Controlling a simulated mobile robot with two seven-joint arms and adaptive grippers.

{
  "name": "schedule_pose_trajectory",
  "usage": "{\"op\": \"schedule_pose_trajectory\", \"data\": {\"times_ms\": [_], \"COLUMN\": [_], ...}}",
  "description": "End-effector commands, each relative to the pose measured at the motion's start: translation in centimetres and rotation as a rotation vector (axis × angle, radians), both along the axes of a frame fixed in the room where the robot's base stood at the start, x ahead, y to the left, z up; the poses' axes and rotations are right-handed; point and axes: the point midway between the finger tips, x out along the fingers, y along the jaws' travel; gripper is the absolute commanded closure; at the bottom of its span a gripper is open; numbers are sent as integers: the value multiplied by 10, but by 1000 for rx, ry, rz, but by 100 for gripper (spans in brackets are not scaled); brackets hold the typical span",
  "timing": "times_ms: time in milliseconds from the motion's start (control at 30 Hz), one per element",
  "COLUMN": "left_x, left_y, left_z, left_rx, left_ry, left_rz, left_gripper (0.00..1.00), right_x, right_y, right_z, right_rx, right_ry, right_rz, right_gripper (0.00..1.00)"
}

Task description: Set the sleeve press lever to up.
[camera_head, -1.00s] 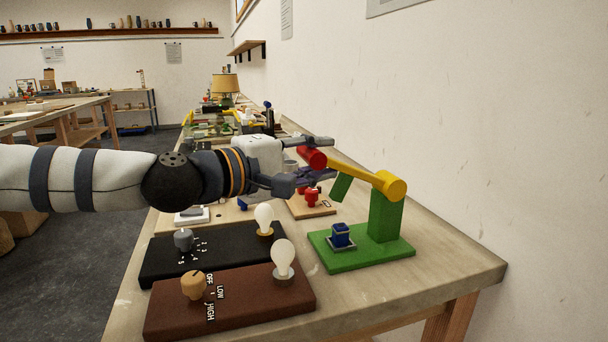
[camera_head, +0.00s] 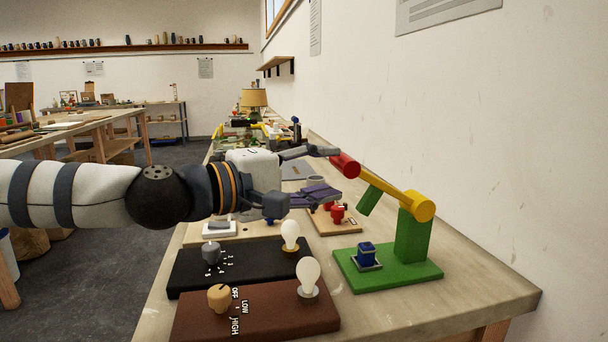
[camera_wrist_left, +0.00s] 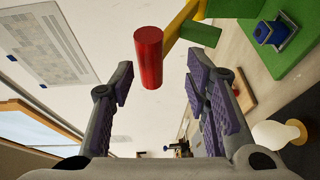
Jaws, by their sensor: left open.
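The sleeve press has a green base and post (camera_head: 411,235) on the near right of the bench. Its yellow lever (camera_head: 392,193) slopes up to the left from the post's top to a red handle (camera_head: 344,164). A green piece (camera_head: 370,199) hangs under the lever, above and apart from the blue block (camera_head: 367,252) on the base. My left gripper (camera_head: 330,172) is open, its fingers pointing at the handle. In the left wrist view the red handle (camera_wrist_left: 149,55) appears between the spread purple-padded fingers (camera_wrist_left: 160,75), with gaps on both sides. My right gripper is not seen.
In front stand a black board (camera_head: 195,268) and a brown board (camera_head: 260,318), each with a knob and an upright bulb. A wooden board with a red part (camera_head: 338,213) lies behind the press. The wall closes the right side.

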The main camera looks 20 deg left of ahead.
Motion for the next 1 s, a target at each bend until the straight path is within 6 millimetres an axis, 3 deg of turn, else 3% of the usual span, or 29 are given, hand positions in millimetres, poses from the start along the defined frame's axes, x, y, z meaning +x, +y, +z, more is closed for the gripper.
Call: {"op": "schedule_pose_trajectory", "data": {"times_ms": [133,300,867,1000], "left_x": [-31,-45,-52,-57], "left_y": [19,31,33,20], "left_z": [5,4,4,-5], "left_rx": [-7,-4,0,41], "left_ry": [-5,-1,-1,8], "left_rz": [-1,4,-1,-48], "left_gripper": [57,57,57,57], "right_x": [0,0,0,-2], "right_y": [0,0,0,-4], "right_z": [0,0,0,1], "right_rx": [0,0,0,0], "right_ry": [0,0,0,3], "right_rz": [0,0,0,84], "right_gripper": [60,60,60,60]}}
